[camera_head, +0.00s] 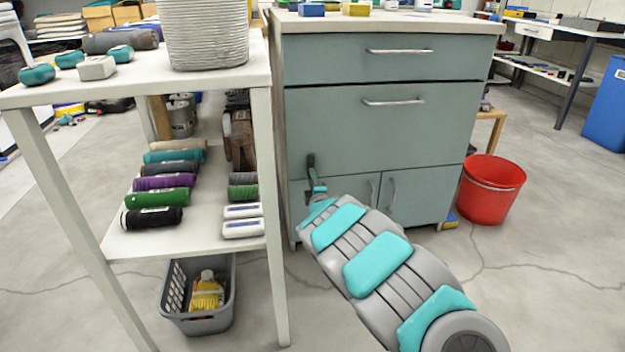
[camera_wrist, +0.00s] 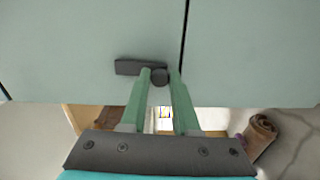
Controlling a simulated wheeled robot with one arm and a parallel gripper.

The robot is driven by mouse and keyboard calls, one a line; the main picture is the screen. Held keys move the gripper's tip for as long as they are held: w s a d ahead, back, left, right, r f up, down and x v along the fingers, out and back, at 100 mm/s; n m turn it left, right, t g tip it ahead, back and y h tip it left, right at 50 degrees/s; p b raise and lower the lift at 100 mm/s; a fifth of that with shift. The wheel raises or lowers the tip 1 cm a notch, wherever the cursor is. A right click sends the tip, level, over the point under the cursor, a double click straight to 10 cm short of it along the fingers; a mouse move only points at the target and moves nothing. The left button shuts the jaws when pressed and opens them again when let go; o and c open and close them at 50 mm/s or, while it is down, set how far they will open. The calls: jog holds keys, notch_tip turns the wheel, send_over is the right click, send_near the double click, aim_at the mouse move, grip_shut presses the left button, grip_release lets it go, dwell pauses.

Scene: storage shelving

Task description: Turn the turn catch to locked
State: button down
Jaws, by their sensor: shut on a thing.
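The turn catch shows in the wrist view as a dark bar (camera_wrist: 128,67) with a round dark knob at its right end, on the grey-green cabinet front. The bar points left in that view, away from the dark vertical door seam. My gripper (camera_wrist: 160,76) has its two green fingers on either side of the round knob, shut on it. In the head view my gripper (camera_head: 313,180) reaches the lower left of the cabinet (camera_head: 375,130). A small dark upright shape shows there, but I cannot make out the catch's detail.
A white shelf table (camera_head: 262,150) with rolls and bottles stands close on the left of my arm. A grey basket (camera_head: 197,318) sits under it. A red bucket (camera_head: 491,188) stands right of the cabinet. The floor at the front right is clear.

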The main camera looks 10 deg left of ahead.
jog(key=shift+f+m, duration=0.1)
jog(key=shift+m, duration=17.4)
jog(key=c, duration=0.7)
grip_release()
jog(key=shift+o, duration=0.2)
